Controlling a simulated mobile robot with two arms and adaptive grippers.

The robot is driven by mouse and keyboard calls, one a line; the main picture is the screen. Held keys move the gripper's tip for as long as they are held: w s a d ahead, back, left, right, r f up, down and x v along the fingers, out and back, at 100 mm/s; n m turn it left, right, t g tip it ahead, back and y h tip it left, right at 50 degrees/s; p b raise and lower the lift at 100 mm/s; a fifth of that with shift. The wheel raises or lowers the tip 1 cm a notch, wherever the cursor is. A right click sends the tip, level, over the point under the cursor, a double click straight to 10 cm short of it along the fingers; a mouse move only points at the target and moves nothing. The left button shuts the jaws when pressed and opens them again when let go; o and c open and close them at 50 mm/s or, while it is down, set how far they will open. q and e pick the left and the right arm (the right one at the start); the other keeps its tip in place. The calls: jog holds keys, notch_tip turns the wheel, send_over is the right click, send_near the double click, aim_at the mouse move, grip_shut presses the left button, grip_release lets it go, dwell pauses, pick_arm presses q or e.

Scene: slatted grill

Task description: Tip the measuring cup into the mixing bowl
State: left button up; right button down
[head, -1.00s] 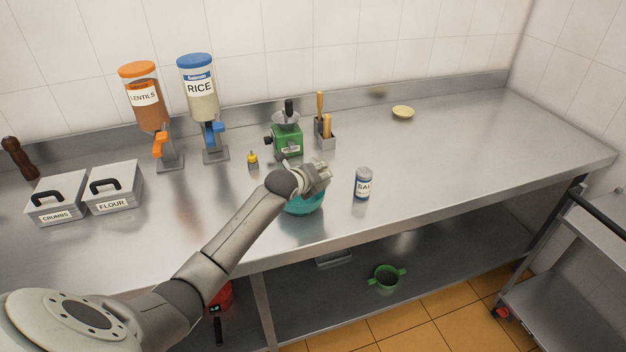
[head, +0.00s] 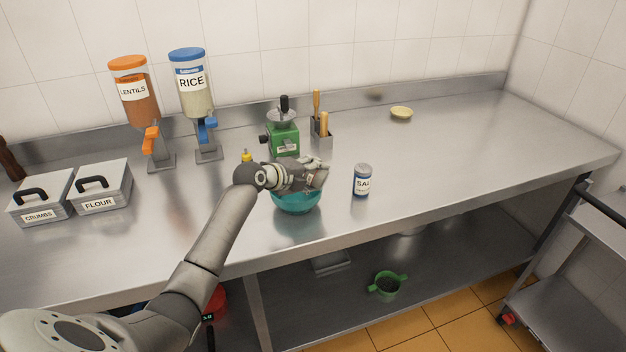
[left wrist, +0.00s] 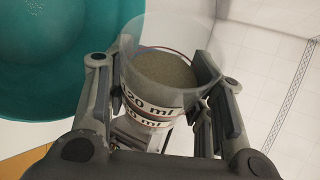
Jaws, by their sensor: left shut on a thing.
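The teal mixing bowl (head: 297,203) stands on the steel counter and also fills the upper left of the left wrist view (left wrist: 50,60). My left gripper (head: 318,178) is just above the bowl and covers part of it. In the left wrist view its fingers are shut on the clear measuring cup (left wrist: 165,75), which has ml markings and holds greyish-brown grains. The grains still sit in the cup. The cup is beside the bowl's rim in that view; its exact tilt is hard to tell. In the head view the cup is hidden by the hand. My right gripper is not in view.
A salt shaker (head: 362,181) stands right of the bowl.

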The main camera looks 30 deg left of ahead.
pick_arm(q)
jog(key=shift+a+n+h+b, duration=0.2)
jog(key=shift+n+h+b, duration=0.55)
jog(key=shift+b, duration=1.3)
jog(key=a+r+n+t+h+b, duration=0.1)
jog(key=n+h+b, duration=0.1)
jog(key=b, duration=0.5)
jog(key=shift+r+n, duration=0.2)
jog(key=shift+n, duration=0.05)
jog(key=shift+s+a+r+n+t+b, duration=0.1)
jog(key=shift+a+r+n+t+b, duration=0.25)
jog(key=shift+b, duration=0.45)
jog(key=shift+d, duration=0.1)
